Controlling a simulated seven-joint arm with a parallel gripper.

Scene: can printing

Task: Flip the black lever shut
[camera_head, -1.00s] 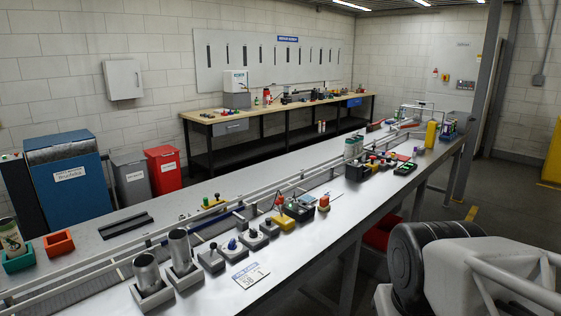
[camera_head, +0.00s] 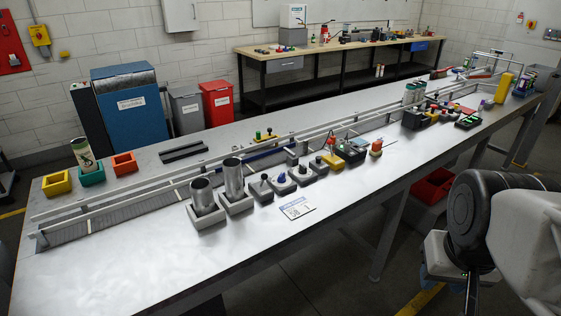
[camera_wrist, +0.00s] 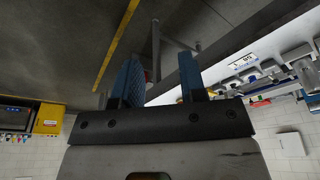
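Several small grey control boxes stand in a row at the table's near side in the head view. One has an upright black-topped handle (camera_head: 263,178), which may be the black lever; at this size I cannot tell its position. My gripper (camera_wrist: 159,80) shows two blue fingers wide apart with nothing between them. It is off the table's near edge, at the right of the head view, and touches none of the controls. In the wrist view the controls are small, at the right, beyond the fingers.
Two metal cans (camera_head: 202,193) stand in grey holders left of the controls. A printed card (camera_head: 297,208) lies in front. A railed conveyor (camera_head: 120,208) runs behind. Yellow (camera_head: 57,184), green and orange boxes sit at the left end. The table's front left is clear.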

